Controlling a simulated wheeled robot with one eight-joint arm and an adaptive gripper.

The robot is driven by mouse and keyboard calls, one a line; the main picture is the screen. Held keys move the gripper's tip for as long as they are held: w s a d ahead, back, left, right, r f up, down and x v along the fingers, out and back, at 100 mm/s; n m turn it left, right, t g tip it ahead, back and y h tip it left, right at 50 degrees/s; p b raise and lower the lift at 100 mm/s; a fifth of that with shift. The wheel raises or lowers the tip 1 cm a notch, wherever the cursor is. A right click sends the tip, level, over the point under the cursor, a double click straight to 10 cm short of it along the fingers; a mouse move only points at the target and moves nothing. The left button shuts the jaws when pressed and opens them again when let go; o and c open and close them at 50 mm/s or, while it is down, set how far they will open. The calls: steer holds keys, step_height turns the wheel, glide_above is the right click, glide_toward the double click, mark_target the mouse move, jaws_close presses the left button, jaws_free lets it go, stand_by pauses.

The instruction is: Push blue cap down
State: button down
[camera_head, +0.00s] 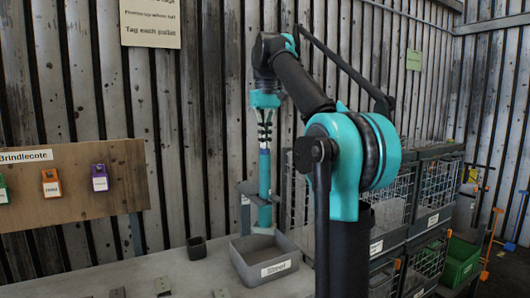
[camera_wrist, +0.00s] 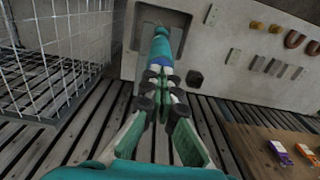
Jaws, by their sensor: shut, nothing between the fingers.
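A tall teal cylinder (camera_head: 264,178) stands upright in a grey bracket above a grey tray. The blue cap (camera_head: 264,155) is at its top end, right below my gripper (camera_head: 264,146). In the wrist view, the blue cap (camera_wrist: 166,73) shows just beyond the fingertips of my gripper (camera_wrist: 161,78), with the teal cylinder (camera_wrist: 160,48) past it. My gripper points down and its fingers are closed together with nothing between them. The fingertips hide part of the cap, and I cannot tell whether they touch it.
The grey bracket (camera_head: 250,189) holds the cylinder over the labelled grey tray (camera_head: 265,270) on the bench. A small dark cup (camera_head: 197,250) stands left of the tray. A wooden board (camera_head: 75,190) with coloured tags is at left. Wire cages (camera_head: 400,195) stand at right.

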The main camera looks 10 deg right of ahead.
steer(key=shift+f, duration=0.55)
steer(key=shift+r, duration=1.7)
